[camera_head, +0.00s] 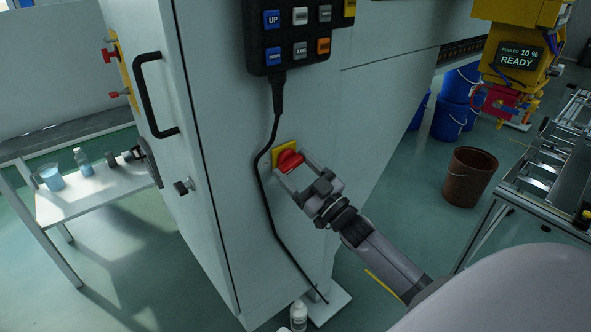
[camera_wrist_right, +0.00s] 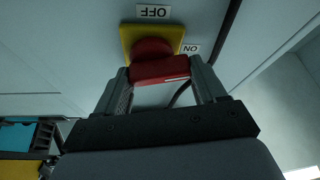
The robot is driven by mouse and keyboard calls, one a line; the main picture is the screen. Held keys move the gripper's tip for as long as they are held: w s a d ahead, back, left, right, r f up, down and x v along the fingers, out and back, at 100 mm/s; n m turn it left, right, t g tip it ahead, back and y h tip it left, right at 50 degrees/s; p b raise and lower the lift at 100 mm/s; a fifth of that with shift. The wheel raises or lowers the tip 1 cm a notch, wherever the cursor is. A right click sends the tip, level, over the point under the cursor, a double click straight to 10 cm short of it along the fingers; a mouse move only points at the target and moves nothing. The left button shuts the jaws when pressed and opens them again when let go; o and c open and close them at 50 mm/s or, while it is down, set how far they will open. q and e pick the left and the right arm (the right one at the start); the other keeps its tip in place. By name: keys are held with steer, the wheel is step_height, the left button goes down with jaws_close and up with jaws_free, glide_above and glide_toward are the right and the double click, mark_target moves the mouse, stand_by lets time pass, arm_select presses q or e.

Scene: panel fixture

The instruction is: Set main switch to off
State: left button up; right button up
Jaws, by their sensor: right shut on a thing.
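The main switch is a red rotary knob (camera_head: 289,160) on a yellow square plate (camera_head: 283,148) on the cabinet's front face. In the right wrist view, the red knob (camera_wrist_right: 160,70) lies crosswise between the fingers, with a white mark at its right end. An OFF label (camera_wrist_right: 153,12) appears upside down above the yellow plate (camera_wrist_right: 127,38). An ON label (camera_wrist_right: 191,48) sits at the plate's right. My right gripper (camera_head: 295,172) is shut on the knob, one finger on each side; its fingers also show in the wrist view (camera_wrist_right: 160,85). My left gripper is not in view.
A button pendant (camera_head: 300,45) hangs above the switch, and its black cable (camera_head: 262,190) runs down just left of the plate. A door handle (camera_head: 150,95) is on the cabinet's left. A white bottle (camera_head: 298,315) stands low by the cabinet. A brown bucket (camera_head: 470,178) stands right.

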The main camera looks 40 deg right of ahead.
steer(key=n+y, duration=0.1)
steer(key=n, duration=0.1)
steer(key=n+g+y, duration=0.1)
steer(key=n, duration=0.2)
steer(key=shift+d+y, duration=0.1)
steer(key=shift+y, duration=0.2)
steer(key=n+g, duration=0.1)
steer(key=n, duration=0.1)
steer(key=n+y, duration=0.1)
steer(key=n, duration=0.2)
steer(key=shift+g, duration=0.4)
steer(key=n, duration=0.2)
steer(key=n+g+p, duration=0.1)
steer(key=n, duration=0.1)
steer(key=shift+d+g+y, duration=0.15)
steer(key=shift+g+y, duration=0.15)
steer(key=shift+y, duration=0.1)
steer(key=shift+f+n+g+p, duration=0.1)
steer(key=shift+n+g+p, duration=0.75)
steer(key=shift+n, duration=1.15)
steer(key=o, duration=1)
steer(key=shift+o, duration=0.2)
steer(key=shift+d+f, duration=0.1)
steer(key=shift+d, duration=0.05)
